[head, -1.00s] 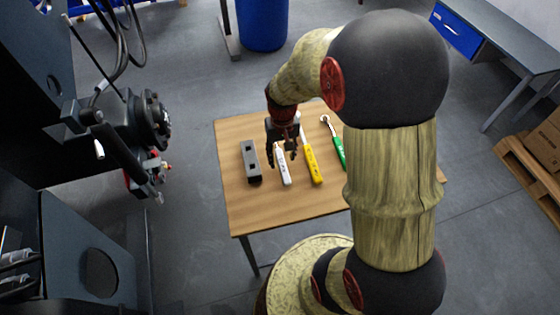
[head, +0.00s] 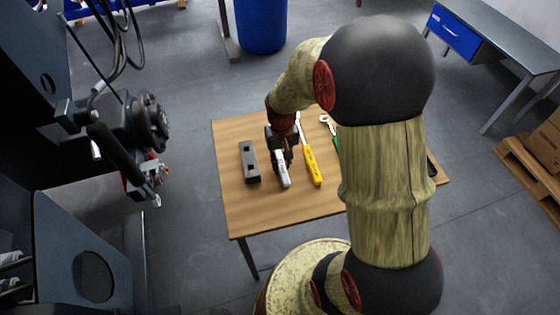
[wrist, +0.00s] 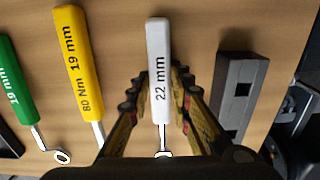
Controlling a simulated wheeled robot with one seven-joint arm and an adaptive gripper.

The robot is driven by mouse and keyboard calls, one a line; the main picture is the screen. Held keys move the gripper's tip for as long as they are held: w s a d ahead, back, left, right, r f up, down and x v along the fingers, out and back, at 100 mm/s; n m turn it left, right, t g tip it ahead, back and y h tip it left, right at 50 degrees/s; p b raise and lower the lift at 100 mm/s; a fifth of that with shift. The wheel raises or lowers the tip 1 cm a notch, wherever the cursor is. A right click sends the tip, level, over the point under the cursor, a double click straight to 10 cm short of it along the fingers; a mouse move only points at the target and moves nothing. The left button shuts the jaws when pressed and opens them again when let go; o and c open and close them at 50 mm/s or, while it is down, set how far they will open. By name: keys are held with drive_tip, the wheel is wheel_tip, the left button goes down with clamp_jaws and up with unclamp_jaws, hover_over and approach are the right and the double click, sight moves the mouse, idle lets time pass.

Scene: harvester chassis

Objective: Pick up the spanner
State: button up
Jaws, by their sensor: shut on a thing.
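A white-handled spanner (head: 284,178) marked "22 mm" lies on the wooden table, its handle pointing toward the table's front edge. My gripper (head: 281,156) is down at the table, shut on this white handle. In the wrist view, the white spanner (wrist: 158,50) runs between the two fingers of my gripper (wrist: 158,88), one on each side. The spanner's head is mostly hidden behind the gripper body. A yellow spanner (head: 313,168), marked "80 Nm 19 mm" in the wrist view (wrist: 75,60), lies beside it. A green spanner (head: 336,145) lies farther right, partly behind my arm.
A dark grey block with square holes (head: 249,163) lies just left of the white spanner. The wooden table (head: 245,215) is bare at its front left. Dark machinery (head: 120,140) stands at the left, and a blue barrel (head: 262,25) stands behind.

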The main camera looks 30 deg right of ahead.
clamp_jaws()
drive_tip(key=shift+r, duration=0.15)
idle(0.4)
drive_tip(key=shift+r+p, duration=0.3)
drive_tip(key=shift+r, duration=0.3)
wheel_tip(320, 180, up, 2)
drive_tip(key=shift+s+r+p, duration=0.1)
drive_tip(key=shift+r+p, duration=0.15)
drive_tip(key=shift+p, duration=0.3)
drive_tip(key=s+r+p, duration=0.5)
drive_tip(key=s+r, duration=0.4)
drive_tip(key=s, duration=0.4)
drive_tip(key=shift+s+a, duration=0.3)
drive_tip(key=shift+s, duration=0.05)
drive_tip(key=shift+o, duration=0.3)
unclamp_jaws()
clamp_jaws()
